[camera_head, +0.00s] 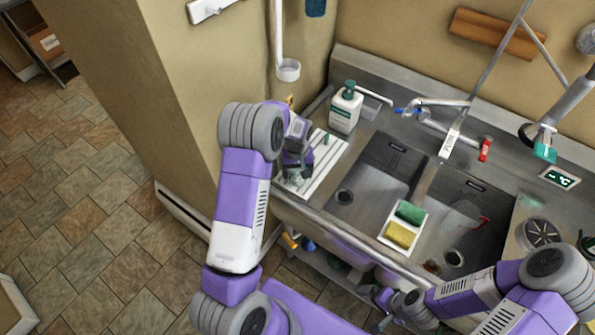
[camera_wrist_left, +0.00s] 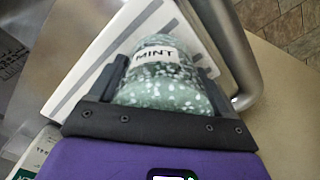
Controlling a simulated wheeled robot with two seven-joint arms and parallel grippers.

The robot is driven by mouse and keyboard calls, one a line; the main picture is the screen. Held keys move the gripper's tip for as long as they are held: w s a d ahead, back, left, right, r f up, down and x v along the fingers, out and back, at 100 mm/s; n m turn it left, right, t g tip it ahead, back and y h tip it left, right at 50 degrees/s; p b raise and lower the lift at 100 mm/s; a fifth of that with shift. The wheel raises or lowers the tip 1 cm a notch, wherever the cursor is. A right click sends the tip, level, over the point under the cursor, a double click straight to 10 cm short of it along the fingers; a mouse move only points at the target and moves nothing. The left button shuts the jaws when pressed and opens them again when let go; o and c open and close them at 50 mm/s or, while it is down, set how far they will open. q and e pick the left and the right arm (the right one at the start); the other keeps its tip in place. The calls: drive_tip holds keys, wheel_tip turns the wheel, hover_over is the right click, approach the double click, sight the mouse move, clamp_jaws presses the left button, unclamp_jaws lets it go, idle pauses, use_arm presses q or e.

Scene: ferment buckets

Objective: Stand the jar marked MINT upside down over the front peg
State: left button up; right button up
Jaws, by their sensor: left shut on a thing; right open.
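The jar marked MINT (camera_wrist_left: 158,88) is speckled green and white glass with a white label. It sits between the fingers of my left gripper (camera_wrist_left: 162,78) in the left wrist view. In the head view my left gripper (camera_head: 298,160) is shut on the jar (camera_head: 296,179) at the front of a white ribbed drainer (camera_head: 318,172). I cannot tell whether the jar touches the drainer. A small greenish peg (camera_head: 326,140) shows farther back; the front peg is not visible. My right gripper (camera_head: 384,299) is low at the sink's front edge, open and empty.
A soap bottle (camera_head: 345,108) stands behind the drainer. A tray (camera_head: 385,238) with a green sponge (camera_head: 410,212) and a yellow sponge (camera_head: 400,235) sits between two sink basins. The wall is close on the left. The left basin (camera_head: 375,185) is mostly clear.

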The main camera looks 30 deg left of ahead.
use_arm(q)
drive_tip(key=shift+f+b, duration=0.4)
drive_tip(key=shift+f, duration=0.05)
drive_tip(key=o, duration=1.1)
drive_tip(key=shift+r, duration=0.15)
drive_tip(key=shift+r+p, duration=0.65)
drive_tip(key=shift+r, duration=0.25)
drive_tip(key=shift+r+p, duration=0.65)
drive_tip(key=shift+r, duration=0.35)
drive_tip(key=shift+r+p, duration=0.65)
drive_tip(key=shift+r, duration=0.35)
